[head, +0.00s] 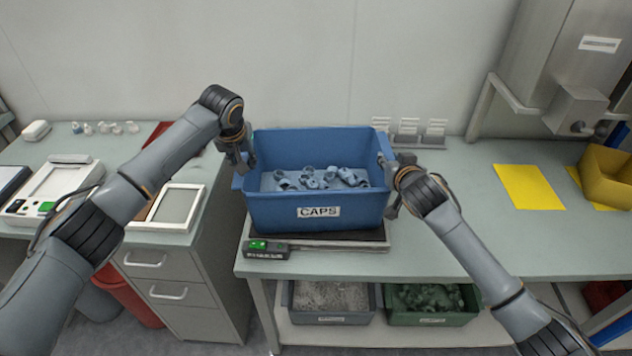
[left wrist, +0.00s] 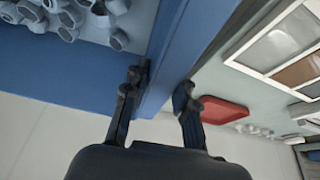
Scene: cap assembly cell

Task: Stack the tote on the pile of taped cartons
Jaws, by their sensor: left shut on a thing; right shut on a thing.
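The blue tote (head: 275,215) has a CAPS label on its front and several grey caps inside. It is upright over a scale (head: 340,243) with a dark top; I cannot tell whether it rests there or hangs just above. My left gripper (head: 245,166) is shut on its left end wall. The left wrist view shows the fingers (left wrist: 161,88) on both sides of the tote's rim (left wrist: 168,45). My right gripper (head: 388,183) is shut on the right end wall; its fingertips are partly hidden. No pile of taped cartons is in view.
The scale's green-lit display (head: 265,249) sits at the bench's front edge. Small white racks (head: 420,132) stand behind the tote. A yellow sheet (head: 530,187) and yellow bin (head: 608,175) are at right. Grey (head: 330,320) and green bins (head: 432,318) sit underneath.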

